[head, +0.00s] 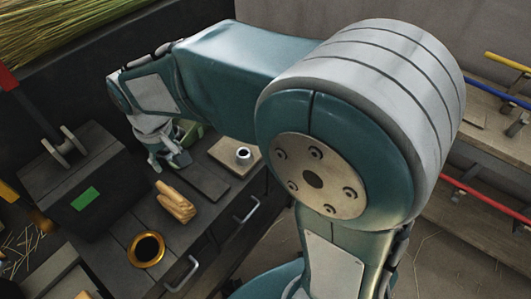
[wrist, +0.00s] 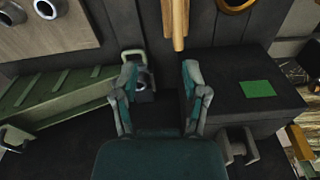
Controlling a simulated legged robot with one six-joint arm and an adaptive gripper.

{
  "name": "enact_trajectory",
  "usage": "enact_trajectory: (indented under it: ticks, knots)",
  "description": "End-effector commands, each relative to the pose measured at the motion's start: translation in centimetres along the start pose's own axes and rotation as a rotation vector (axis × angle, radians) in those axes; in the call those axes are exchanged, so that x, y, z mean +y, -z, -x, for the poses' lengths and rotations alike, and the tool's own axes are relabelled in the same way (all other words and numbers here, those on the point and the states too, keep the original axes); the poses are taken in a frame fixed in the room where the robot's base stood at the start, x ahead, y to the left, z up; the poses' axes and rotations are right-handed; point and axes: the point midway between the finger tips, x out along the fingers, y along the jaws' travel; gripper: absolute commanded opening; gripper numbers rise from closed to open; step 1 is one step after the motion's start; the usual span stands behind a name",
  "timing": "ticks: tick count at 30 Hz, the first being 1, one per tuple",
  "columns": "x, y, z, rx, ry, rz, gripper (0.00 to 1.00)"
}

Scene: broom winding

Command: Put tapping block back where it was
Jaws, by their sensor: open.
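My gripper (head: 167,160) is open over the back of the dark bench, and its jaws look empty. Its two fingers also show spread apart in the wrist view (wrist: 161,82). A pale wooden piece (head: 176,203), possibly the tapping block, lies on the bench in front of my gripper. In the wrist view the wooden piece (wrist: 177,20) is at the top, beyond the fingertips and apart from them. A small grey block (wrist: 145,88) shows beside the left finger; I cannot tell whether they touch. My wrist hides part of the bench back in the head view.
A dark box with a green patch (head: 85,199) stands left of the wooden piece. A brass ring (head: 146,249) lies in front. A board with a metal cup (head: 243,154) is at right. A green slatted tray (wrist: 55,95) is left of my gripper. A flat dark plate (head: 204,181) lies bare.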

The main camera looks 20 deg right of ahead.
Motion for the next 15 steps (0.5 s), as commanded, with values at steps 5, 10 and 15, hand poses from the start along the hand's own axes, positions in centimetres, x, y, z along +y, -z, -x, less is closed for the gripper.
enact_trajectory:
  ticks: [5,10,15]
  knots:
    - [4.9,-4.8,4.3,0.115,-0.013,-0.124,0.58]
    - [8.1,-9.7,6.8,0.214,-0.039,-0.235,0.58]
    - [10.2,-15.0,8.2,0.313,-0.076,-0.343,0.58]
